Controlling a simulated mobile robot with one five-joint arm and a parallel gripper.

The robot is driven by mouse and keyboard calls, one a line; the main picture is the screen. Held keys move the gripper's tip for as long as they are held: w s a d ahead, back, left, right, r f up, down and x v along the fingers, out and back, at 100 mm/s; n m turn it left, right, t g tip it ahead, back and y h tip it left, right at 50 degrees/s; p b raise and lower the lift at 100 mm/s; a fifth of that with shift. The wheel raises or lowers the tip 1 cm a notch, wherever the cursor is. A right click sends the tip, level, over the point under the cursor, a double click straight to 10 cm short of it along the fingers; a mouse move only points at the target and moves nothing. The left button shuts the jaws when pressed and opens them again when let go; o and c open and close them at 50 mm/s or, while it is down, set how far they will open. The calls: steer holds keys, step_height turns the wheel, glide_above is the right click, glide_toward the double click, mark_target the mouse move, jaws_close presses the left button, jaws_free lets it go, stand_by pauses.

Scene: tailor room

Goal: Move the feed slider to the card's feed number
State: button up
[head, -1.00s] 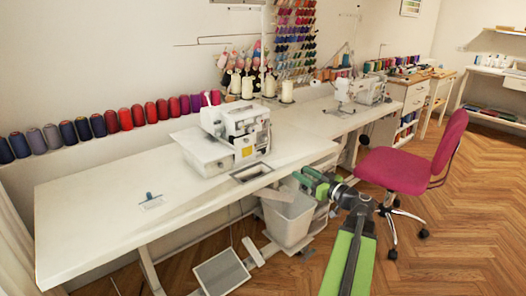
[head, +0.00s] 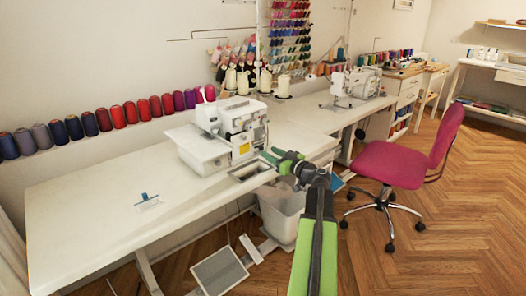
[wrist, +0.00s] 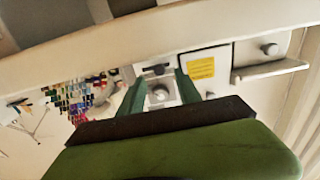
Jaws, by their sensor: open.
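The white sewing machine (head: 232,130) stands on the long white table (head: 100,215). A yellow label (head: 243,148) is on its front, and the label also shows in the wrist view (wrist: 201,68); its print is too small to read. My gripper (head: 268,158) is open and empty, in front of the machine's right side. In the wrist view, a round grey knob (wrist: 160,92) appears between the open green fingers, with no visible contact. I cannot tell which part is the feed slider. A small white card-like piece with a blue upright part (head: 148,201) lies on the table at left; no number is readable.
A dark-framed rectangular opening (head: 251,172) is in the tabletop below my gripper. A white bin (head: 282,217) stands under the table. A pink chair (head: 405,163) is at right. Thread cones (head: 243,82) stand behind the machine. The table's left part is mostly clear.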

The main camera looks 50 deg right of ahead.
mark_target(262, 148)
steer(key=w, duration=0.4)
steer(key=shift+w+d, duration=0.15)
steer(key=shift+w, duration=0.1)
jaws_close()
stand_by(1.2)
